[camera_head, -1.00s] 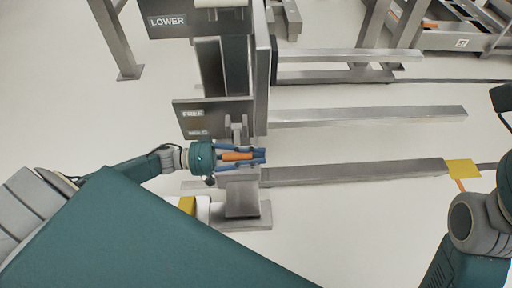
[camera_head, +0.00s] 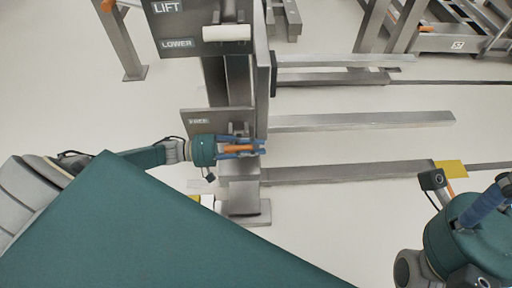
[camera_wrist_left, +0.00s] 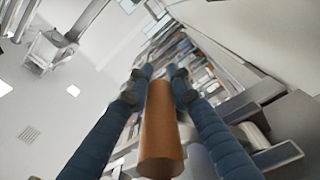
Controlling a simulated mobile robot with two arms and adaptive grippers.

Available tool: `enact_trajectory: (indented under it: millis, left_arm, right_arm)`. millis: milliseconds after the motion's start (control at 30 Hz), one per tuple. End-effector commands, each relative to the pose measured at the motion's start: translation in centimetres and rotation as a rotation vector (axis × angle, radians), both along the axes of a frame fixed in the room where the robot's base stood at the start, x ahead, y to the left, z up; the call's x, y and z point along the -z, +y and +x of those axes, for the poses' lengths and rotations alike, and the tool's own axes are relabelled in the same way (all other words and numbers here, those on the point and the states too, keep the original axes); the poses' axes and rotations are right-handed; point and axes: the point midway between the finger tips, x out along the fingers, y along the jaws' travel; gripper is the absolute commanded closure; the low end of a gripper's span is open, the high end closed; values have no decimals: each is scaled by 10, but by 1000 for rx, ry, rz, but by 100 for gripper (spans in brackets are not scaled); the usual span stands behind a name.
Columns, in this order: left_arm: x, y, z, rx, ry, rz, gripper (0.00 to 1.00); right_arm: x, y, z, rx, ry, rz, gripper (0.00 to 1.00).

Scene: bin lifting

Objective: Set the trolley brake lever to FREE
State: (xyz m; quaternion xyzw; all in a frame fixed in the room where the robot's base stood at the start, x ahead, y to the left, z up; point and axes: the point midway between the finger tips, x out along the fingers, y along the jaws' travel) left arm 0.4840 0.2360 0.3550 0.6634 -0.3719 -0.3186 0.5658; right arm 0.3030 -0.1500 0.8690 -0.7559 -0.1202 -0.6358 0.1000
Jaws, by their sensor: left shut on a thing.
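The trolley brake lever has an orange handle (camera_head: 240,148), seen between the blue fingers of my left gripper (camera_head: 256,147). The gripper is shut on it. In the left wrist view the handle (camera_wrist_left: 161,130) is an orange cylinder lying lengthwise between the two fingers (camera_wrist_left: 160,75). A grey brake plate (camera_head: 222,117) with a FREE label (camera_head: 198,121) stands just above and behind the gripper. The lower part of the plate is hidden by the gripper. My right gripper (camera_head: 487,205) shows partly at the right edge; its fingertips are not clear.
A LIFT/LOWER panel (camera_head: 180,25) with a white handle (camera_head: 227,33) is above on the grey column. Long metal forks (camera_head: 365,121) extend right from the column. A yellow piece (camera_head: 450,168) is at the lower fork's end. The floor at centre right is clear.

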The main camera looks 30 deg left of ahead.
Motion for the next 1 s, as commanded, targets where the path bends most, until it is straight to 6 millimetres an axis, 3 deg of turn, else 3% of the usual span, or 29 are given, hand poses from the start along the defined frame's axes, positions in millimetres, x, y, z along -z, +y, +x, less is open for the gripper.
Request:
enact_trajectory:
  millis: [33,400,433,500,533,833,1000]
  left_arm:
    - [0,7,2,-9,-1,8,100]
    - [-1,7,3,-11,-3,8,100]
    - [-1,7,3,-11,-4,9,75]
    - [-1,7,3,-11,-4,7,61]
    - [-1,6,3,-10,-4,8,60]
    - [-1,4,1,-5,-2,4,60]
    - [0,21,-9,-7,0,5,60]
  right_arm:
    - [0,0,0,0,2,-1,60]
    - [0,0,0,-1,3,0,60]
    - [1,0,0,-1,3,0,60]
    - [1,0,0,-1,3,-1,60]
    - [1,0,0,-1,3,-1,60]
    - [0,0,1,1,3,0,60]
    - [0,0,1,0,3,0,60]
